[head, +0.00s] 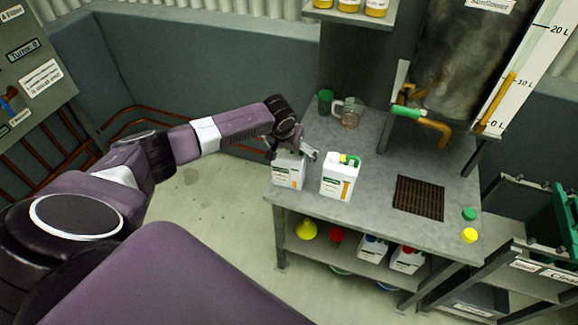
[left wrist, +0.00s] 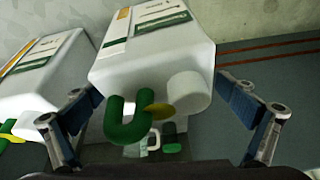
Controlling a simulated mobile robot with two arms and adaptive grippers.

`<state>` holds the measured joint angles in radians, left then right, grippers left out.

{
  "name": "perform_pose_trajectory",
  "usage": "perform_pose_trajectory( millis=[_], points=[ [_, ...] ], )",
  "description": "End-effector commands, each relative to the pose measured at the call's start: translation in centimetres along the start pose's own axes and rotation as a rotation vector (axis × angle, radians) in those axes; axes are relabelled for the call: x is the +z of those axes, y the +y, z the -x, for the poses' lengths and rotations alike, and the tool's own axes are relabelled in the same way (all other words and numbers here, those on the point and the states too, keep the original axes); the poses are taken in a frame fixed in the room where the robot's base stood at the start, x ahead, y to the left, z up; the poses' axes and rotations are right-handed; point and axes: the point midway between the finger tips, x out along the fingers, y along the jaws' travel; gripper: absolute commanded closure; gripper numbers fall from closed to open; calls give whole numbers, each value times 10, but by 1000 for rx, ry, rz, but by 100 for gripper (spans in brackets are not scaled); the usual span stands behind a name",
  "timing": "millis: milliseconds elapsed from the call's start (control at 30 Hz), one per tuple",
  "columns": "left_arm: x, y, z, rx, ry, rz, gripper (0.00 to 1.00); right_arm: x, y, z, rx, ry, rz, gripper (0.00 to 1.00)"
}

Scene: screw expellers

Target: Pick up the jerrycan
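A white jerrycan (head: 288,173) with a green and white label stands at the left front corner of the grey metal table (head: 385,150). My left gripper (head: 293,143) is over its top and hides part of it. In the left wrist view the same jerrycan (left wrist: 155,60) has a green handle and a yellow part on top. It lies between the two fingers of my left gripper (left wrist: 158,90), which are spread wide on either side; firm contact is not visible. A second white jerrycan (head: 340,177) stands close by; it also shows in the left wrist view (left wrist: 35,85). My right gripper is out of view.
A clear mug (head: 350,112) and a dark green cup (head: 325,101) stand behind. A brown grate (head: 419,198), a green cap (head: 469,214) and a yellow cap (head: 469,235) are at the right. The lower shelf holds a yellow funnel (head: 306,230) and more containers.

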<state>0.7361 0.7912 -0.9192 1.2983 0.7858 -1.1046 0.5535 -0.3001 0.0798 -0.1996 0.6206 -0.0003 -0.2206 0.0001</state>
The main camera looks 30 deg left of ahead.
Motion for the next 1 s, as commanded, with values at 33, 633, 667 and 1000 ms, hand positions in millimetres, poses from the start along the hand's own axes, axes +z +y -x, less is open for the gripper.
perform_pose_trajectory(
  millis=[33, 633, 667, 1000],
  points=[
    [0, 0, 0, 0, 0, 0, 10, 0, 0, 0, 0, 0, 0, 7],
    [-1, 0, 1, 1, 3, 1, 62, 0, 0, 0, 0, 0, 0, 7],
    [-1, 0, 1, 1, 3, 1, 62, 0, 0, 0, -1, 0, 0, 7],
    [-9, 0, 17, 2, 5, 1, 62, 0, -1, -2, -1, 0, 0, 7]
  ],
)
